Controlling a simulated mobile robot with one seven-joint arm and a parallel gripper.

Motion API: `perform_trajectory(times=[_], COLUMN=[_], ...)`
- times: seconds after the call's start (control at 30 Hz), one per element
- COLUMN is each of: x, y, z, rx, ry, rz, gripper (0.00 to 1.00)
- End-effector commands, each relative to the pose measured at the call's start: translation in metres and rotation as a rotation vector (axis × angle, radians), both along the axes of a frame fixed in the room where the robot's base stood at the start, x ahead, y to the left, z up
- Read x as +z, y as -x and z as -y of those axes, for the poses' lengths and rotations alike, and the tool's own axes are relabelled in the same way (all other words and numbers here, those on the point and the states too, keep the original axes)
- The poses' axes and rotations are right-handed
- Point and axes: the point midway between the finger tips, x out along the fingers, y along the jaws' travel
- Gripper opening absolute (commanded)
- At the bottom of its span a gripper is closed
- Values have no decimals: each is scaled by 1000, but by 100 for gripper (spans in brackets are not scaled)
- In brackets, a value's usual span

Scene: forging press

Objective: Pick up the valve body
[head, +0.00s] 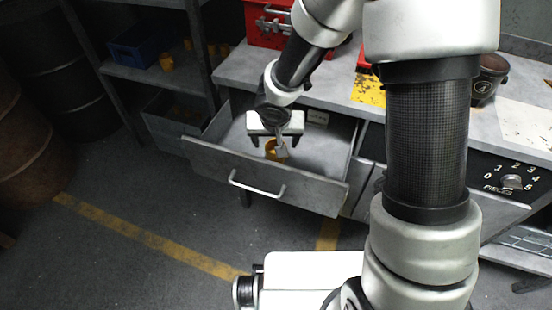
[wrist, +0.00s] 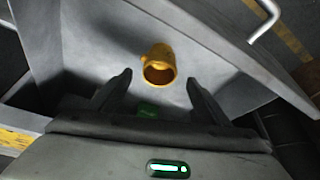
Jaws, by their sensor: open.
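The valve body is a small yellow-orange hollow piece (wrist: 159,66) with a round opening, lying in the open grey drawer (wrist: 90,45). It also shows in the head view (head: 271,150), partly hidden by my gripper. My gripper (head: 276,141) hangs over the drawer. In the wrist view its two dark fingers (wrist: 157,82) are spread, with the valve body just beyond the fingertips and between their lines. Nothing is between the fingers. A small green thing (wrist: 148,108) shows between the finger bases; I cannot tell what it is.
The drawer's front panel with its handle (head: 257,188) stands pulled out from the grey workbench (head: 325,83). A shelf (head: 150,75) with a blue bin (head: 140,42) is at left. Dark barrels (head: 50,90) stand at far left.

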Motion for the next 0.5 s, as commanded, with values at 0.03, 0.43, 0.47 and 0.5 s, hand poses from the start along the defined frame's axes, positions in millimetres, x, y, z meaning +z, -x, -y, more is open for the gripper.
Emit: perform_trajectory(times=[0.03, 0.43, 0.47, 0.5], x=[-4, -48, -49, -51], y=[-1, -20, -21, -22], z=[0, 1, 1, 1], rx=[-1, -1, 0, 1], ry=[0, -1, -1, -1], rz=[-1, -1, -1, 0], gripper=[70, 70, 70, 70])
